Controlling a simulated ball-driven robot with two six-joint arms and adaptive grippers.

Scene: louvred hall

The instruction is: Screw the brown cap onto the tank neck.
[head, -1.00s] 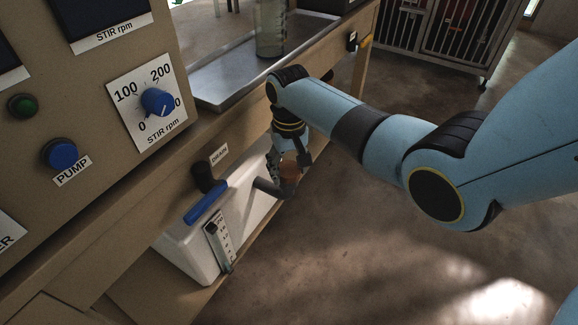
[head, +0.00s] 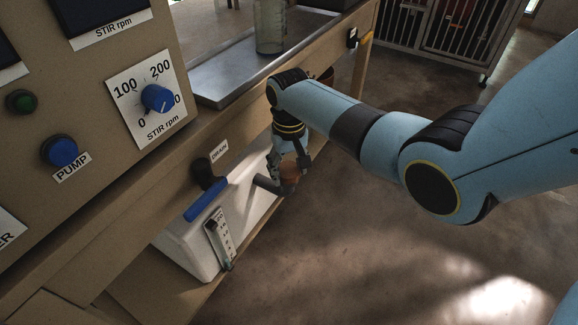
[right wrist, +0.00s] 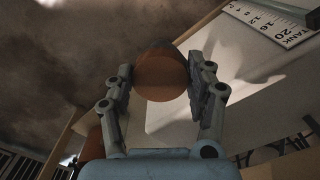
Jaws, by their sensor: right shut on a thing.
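The brown cap (right wrist: 160,76) sits between the two fingers of my right gripper (right wrist: 160,66) in the right wrist view. In the head view the cap (head: 292,172) shows small and partly covered at the gripper (head: 287,168), beside the right end of the white tank (head: 192,246). My right gripper is shut on the cap. A dark stub (head: 267,185) runs from the tank toward the cap. I cannot tell whether it is the neck or whether the cap touches it. The tank (right wrist: 245,50) also shows behind the cap. My left gripper is not in view.
The tank sits under a wooden bench (head: 130,200) with a dark drain handle (head: 207,172) and a blue bar (head: 205,199). A metal tray (head: 235,82) with a clear vessel (head: 270,28) is on the bench. A panel with knobs stands left. The floor at right is clear.

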